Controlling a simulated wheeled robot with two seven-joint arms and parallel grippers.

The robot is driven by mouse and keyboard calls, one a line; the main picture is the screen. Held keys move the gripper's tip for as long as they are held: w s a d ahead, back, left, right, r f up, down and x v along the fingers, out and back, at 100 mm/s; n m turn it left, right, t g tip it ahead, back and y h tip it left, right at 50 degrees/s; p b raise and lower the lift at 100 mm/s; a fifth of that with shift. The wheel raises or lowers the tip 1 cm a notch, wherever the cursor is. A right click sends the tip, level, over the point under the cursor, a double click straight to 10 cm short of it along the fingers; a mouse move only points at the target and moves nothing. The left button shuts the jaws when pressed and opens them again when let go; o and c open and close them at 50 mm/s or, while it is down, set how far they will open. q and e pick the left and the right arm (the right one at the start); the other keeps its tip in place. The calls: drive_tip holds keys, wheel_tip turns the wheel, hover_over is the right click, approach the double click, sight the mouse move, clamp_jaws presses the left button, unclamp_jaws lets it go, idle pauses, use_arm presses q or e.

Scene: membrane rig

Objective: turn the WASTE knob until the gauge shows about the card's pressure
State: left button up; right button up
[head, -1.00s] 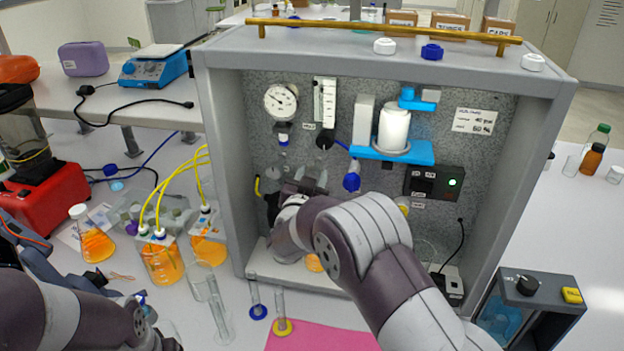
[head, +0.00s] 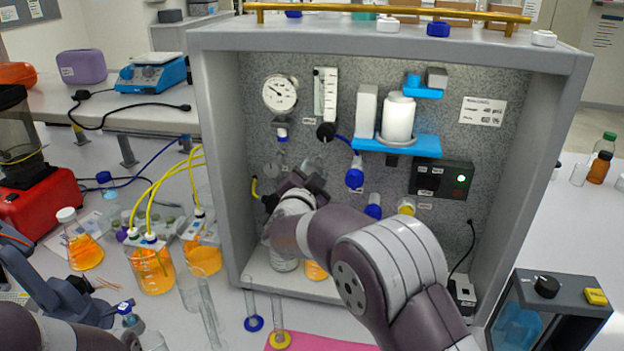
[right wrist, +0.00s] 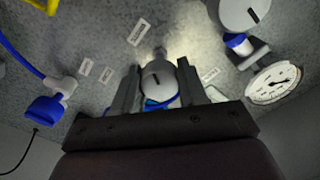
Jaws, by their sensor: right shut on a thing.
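My right gripper (right wrist: 158,88) is shut on a round grey knob (right wrist: 160,76) with a dark slot and a blue band, one finger on each side. In the head view my right gripper (head: 295,182) is at the rig's back panel, and my arm hides the knob. Labels beside the knob are too blurred to read, so I cannot tell if it is WASTE. The white gauge (head: 280,93) is at the panel's upper left, its needle pointing up and left; it also shows in the right wrist view (right wrist: 273,83). The white card (head: 483,111) is at the upper right, its writing too small to read surely.
A flowmeter (head: 325,94) stands right of the gauge. A blue shelf (head: 425,146) holds a white canister (head: 398,118). Flasks of orange liquid (head: 152,270) with yellow tubes and glass cylinders stand left and in front of the rig.

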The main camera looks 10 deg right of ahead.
drive_tip(key=shift+f, duration=0.15)
drive_tip(key=o, duration=1.1)
drive_tip(key=shift+c, duration=0.2)
drive_tip(key=shift+s, duration=0.2)
drive_tip(key=b+v, duration=0.3)
drive_tip(key=v, duration=0.9)
drive_tip(key=shift+s, duration=0.3)
drive_tip(key=shift+a, duration=0.1)
idle(1.0)
